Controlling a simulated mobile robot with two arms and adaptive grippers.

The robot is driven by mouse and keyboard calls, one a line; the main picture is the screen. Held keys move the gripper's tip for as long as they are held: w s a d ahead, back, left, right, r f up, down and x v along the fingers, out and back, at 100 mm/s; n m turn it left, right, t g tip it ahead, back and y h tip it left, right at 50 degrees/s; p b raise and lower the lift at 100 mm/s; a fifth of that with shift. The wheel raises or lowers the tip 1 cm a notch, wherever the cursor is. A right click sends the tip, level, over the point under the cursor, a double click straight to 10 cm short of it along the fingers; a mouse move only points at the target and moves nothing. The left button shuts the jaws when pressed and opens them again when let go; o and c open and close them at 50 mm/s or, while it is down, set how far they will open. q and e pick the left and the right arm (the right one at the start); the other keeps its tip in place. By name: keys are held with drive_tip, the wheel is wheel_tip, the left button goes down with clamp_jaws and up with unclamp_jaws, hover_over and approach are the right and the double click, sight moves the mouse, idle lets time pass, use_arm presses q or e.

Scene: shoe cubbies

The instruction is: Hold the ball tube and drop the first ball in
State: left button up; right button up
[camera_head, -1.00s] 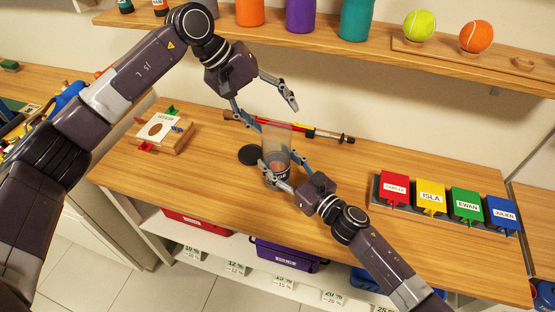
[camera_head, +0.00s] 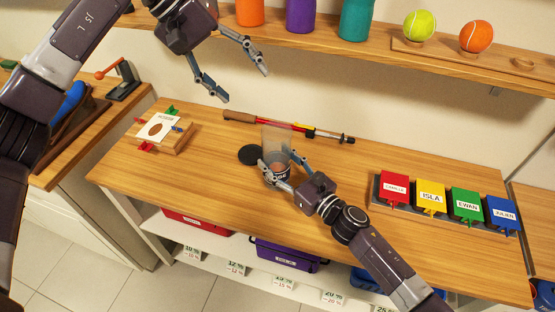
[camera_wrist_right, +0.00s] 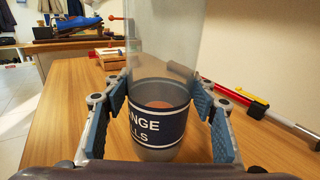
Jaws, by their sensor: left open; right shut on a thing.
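The clear ball tube (camera_head: 275,147) stands upright on the wooden bench, with a dark label band near its base. It also fills the middle of the right wrist view (camera_wrist_right: 160,60). An orange ball (camera_wrist_right: 159,105) shows through the wall at the tube's bottom. My right gripper (camera_head: 277,173) is shut around the tube's lower part. My left gripper (camera_head: 246,84) is open and empty, up and to the left of the tube. A yellow-green ball (camera_head: 419,25) and an orange ball (camera_head: 476,36) sit on a wooden holder on the shelf. A black round lid (camera_head: 249,155) lies beside the tube.
A red and black pole (camera_head: 290,126) lies behind the tube. Four coloured name boxes (camera_head: 430,197) stand at the right. The shelf (camera_head: 320,30) holds several coloured bottles. The bench front is clear.

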drive_tip(key=o, duration=1.2)
drive_tip(key=shift+o, duration=0.2)
